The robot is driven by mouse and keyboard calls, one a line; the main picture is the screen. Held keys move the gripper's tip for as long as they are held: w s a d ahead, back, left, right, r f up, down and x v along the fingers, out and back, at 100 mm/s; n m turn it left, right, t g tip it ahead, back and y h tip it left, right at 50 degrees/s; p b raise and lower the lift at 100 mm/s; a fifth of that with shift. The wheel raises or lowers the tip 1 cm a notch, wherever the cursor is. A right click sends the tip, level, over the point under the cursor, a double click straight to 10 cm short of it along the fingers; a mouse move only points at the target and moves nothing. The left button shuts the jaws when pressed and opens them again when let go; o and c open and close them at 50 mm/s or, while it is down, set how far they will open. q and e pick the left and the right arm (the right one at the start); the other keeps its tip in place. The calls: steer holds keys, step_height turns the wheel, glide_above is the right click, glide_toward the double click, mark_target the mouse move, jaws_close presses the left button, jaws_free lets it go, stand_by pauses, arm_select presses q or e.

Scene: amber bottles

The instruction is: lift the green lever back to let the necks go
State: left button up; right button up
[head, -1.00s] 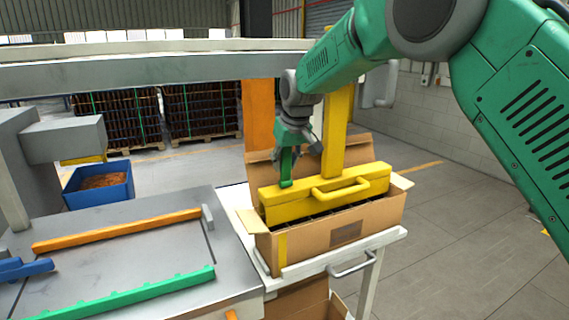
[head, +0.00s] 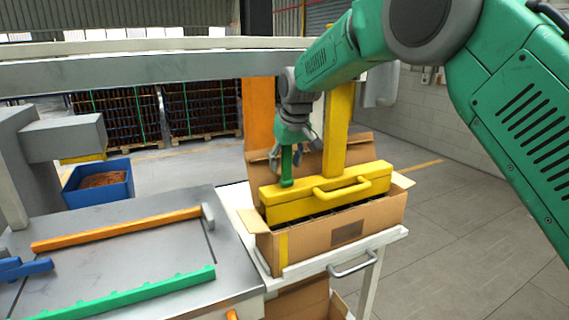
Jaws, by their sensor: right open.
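The green lever (head: 287,167) stands upright at the left end of the yellow gripping head (head: 330,196), which has a yellow loop handle on its front. The head sits in the top of an open cardboard box (head: 325,242). Dark shapes show in the gap below the head; the bottle necks cannot be made out. My left gripper is out of view.
A yellow post (head: 339,130) rises behind the head. The box rests on a white-framed stand (head: 384,243). At left, a grey table (head: 130,240) carries an orange rail (head: 115,230) and a green toothed rail (head: 130,294). A blue bin (head: 98,190) stands behind it.

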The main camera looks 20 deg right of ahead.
steer(key=v, duration=1.1)
steer(key=shift+r, duration=0.35)
